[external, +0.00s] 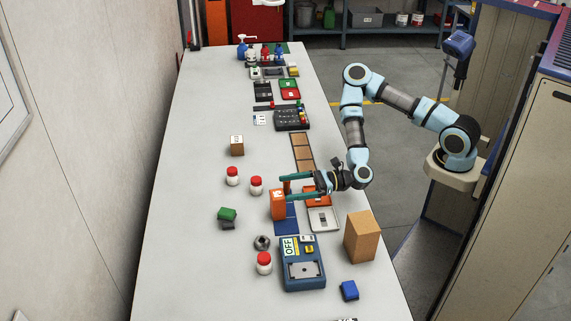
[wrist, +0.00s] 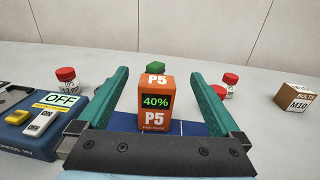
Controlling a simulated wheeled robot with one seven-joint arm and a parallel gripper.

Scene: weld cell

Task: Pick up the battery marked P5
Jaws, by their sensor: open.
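The orange battery (wrist: 155,104) stands upright on a blue mat (wrist: 189,128), with "P5" printed on its top and front and "40%" on a green display. In the external view, the orange battery (external: 277,205) is at the left end of my gripper. My gripper (wrist: 158,80) is open, with one teal finger on each side of the battery. In the wrist view a gap shows between the battery and each finger. My gripper also shows in the external view (external: 283,187), reaching in from the right, low over the table.
A blue device marked OFF (external: 302,263) stands just in front of the mat. A cardboard box (external: 362,236) stands to the right. The table's left side is mostly clear.

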